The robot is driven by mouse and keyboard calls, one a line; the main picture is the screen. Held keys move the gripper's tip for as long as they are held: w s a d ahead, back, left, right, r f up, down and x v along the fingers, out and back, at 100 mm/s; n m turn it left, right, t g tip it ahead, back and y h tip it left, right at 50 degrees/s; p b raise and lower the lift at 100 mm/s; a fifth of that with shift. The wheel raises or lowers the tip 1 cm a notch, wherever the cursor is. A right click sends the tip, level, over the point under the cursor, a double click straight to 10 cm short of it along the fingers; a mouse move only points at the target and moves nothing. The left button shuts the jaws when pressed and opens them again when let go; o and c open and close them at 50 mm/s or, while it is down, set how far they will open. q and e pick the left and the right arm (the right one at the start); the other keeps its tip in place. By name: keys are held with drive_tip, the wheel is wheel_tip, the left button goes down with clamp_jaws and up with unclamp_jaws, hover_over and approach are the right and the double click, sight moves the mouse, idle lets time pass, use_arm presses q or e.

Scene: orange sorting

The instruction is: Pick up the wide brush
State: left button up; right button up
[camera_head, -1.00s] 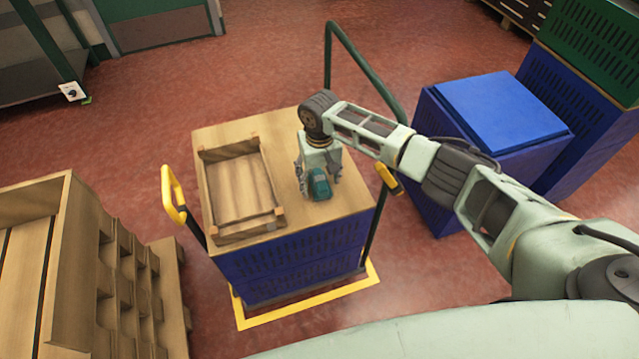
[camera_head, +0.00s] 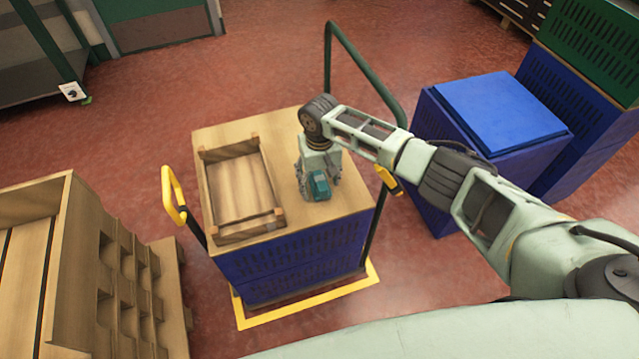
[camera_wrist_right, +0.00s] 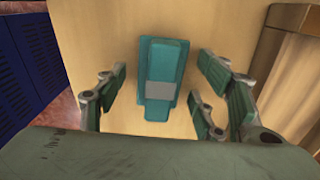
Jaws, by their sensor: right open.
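The wide brush (camera_head: 320,184) is teal and lies on the wooden top of the cart, right of the wooden crate. In the right wrist view the brush (camera_wrist_right: 163,62) has a broad teal body, a pale grey band and a narrower end toward me. My right gripper (camera_head: 319,181) is over the brush, pointing down. In the right wrist view its open fingers (camera_wrist_right: 163,80) stand on both sides of the brush, with visible gaps to it. My left gripper is not in view.
An empty wooden crate (camera_head: 207,185) sits on the left of the cart top (camera_head: 350,200). A green rail (camera_head: 362,68) and a yellow handle (camera_head: 172,195) rise at the cart's edges. Blue crates (camera_head: 500,110) stand at right; wooden pallets (camera_head: 75,270) stand at left.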

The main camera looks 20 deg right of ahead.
sight(320, 178)
drive_tip(key=shift+c, duration=0.3)
drive_tip(key=c, duration=1.2)
wheel_tip(320, 178, up, 11)
drive_tip(key=shift+f, duration=0.2)
